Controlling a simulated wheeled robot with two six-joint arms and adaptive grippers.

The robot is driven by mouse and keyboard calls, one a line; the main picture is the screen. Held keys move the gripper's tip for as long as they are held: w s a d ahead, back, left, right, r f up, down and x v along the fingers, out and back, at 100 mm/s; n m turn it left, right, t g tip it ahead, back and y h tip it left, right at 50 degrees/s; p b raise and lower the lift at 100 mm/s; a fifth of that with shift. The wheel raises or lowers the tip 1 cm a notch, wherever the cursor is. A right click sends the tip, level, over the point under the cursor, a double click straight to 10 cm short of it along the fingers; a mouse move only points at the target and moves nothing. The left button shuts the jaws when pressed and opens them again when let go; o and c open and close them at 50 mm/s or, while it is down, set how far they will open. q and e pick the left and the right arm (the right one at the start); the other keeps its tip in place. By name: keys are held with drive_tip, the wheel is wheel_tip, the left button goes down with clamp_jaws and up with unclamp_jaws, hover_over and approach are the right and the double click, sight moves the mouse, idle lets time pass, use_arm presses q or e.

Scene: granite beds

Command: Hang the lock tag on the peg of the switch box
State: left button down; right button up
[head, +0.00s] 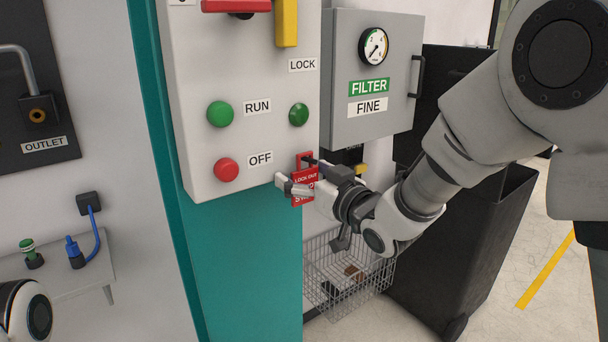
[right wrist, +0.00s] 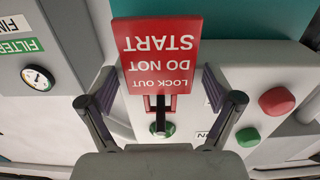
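The red lock tag (head: 304,181), lettered LOCK OUT DO NOT START, is at the lower right of the grey switch box (head: 245,60). In the right wrist view the tag (right wrist: 158,45) appears upside down. A dark peg (head: 311,161) shows at the tag's top loop and seems to pass through its opening. My right gripper (head: 301,175) is open around the tag. In the right wrist view its two fingers (right wrist: 160,88) stand on either side, with gaps to the tag's edges. My left gripper is out of view; only a white arm joint shows at lower left.
The box carries a green RUN button (head: 220,113), a red OFF button (head: 226,169) and another green button (head: 298,114). A grey filter box (head: 340,90) is at right. A wire basket (head: 345,275) hangs below, beside a black bin (head: 470,240).

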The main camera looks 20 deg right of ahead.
drive_tip(key=v, duration=0.8)
drive_tip(key=s+f+m+g+h+b, duration=0.15)
drive_tip(key=s+f+g, duration=0.25)
drive_tip(key=f, duration=1.5)
drive_tip(key=s+f+m+g+h, duration=0.1)
drive_tip(key=s+f+g+h, duration=0.2)
drive_tip(key=f, duration=1.6)
drive_tip(key=s+d+f+m+g+h, duration=0.1)
drive_tip(key=s+f+g, duration=0.4)
drive_tip(key=s, duration=0.6)
drive_tip(key=s+d+f+m+g, duration=0.1)
drive_tip(key=s+d+f+g, duration=0.3)
drive_tip(key=s+f, duration=0.6)
drive_tip(key=shift+s+d+f+g+h, duration=0.2)
drive_tip(key=shift+s+g+h, duration=0.25)
drive_tip(key=shift+s, duration=0.35)
